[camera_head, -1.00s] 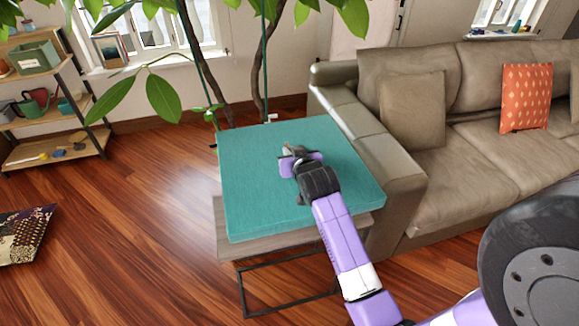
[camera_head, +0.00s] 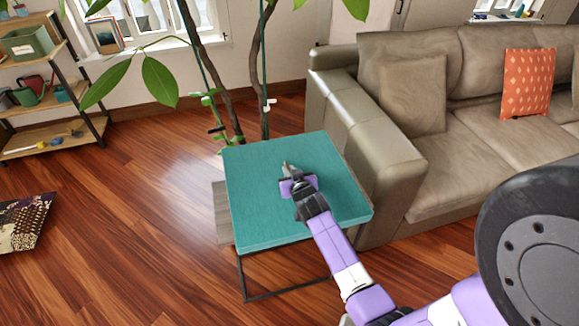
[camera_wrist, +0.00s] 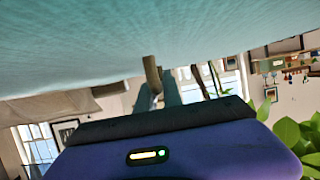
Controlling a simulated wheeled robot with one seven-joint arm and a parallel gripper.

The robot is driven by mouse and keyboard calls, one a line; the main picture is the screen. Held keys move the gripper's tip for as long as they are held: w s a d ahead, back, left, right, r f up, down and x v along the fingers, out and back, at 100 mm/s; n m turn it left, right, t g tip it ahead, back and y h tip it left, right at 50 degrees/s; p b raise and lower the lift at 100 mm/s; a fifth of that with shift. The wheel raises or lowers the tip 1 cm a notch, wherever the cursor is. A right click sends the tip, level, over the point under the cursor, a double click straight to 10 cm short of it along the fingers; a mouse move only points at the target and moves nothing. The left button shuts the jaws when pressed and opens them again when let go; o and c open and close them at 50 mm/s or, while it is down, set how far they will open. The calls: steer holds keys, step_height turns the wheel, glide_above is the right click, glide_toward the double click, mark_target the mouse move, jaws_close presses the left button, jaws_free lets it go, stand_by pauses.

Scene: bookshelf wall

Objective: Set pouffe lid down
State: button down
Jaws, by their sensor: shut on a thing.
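The pouffe lid (camera_head: 265,215) is a flat teal square slab in the head view. It is level and lies over a small side table with a grey wooden top (camera_head: 222,212) and thin black legs. My gripper (camera_head: 287,172) is at the middle of the lid, shut on its small tan knob, which shows in the wrist view as a wooden peg (camera_wrist: 152,75). The lid's teal face (camera_wrist: 120,40) fills the top of the wrist view. The lid hides most of the table top. I cannot tell whether it touches the table.
A grey-brown sofa (camera_head: 390,160) stands close to the lid's right side. A potted plant's trunks (camera_head: 265,80) rise just behind it. A shelf (camera_head: 50,132) stands at the far left, with a patterned item (camera_head: 25,222) on the floor.

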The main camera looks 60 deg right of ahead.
steer(key=shift+d+f, duration=0.1)
steer(key=shift+f, duration=0.85)
steer(key=shift+f, duration=0.15)
steer(key=c, duration=1.9)
jaws_free()
steer(key=shift+f+b, duration=0.25)
steer(key=shift+b, duration=0.1)
steer(key=o, duration=0.4)
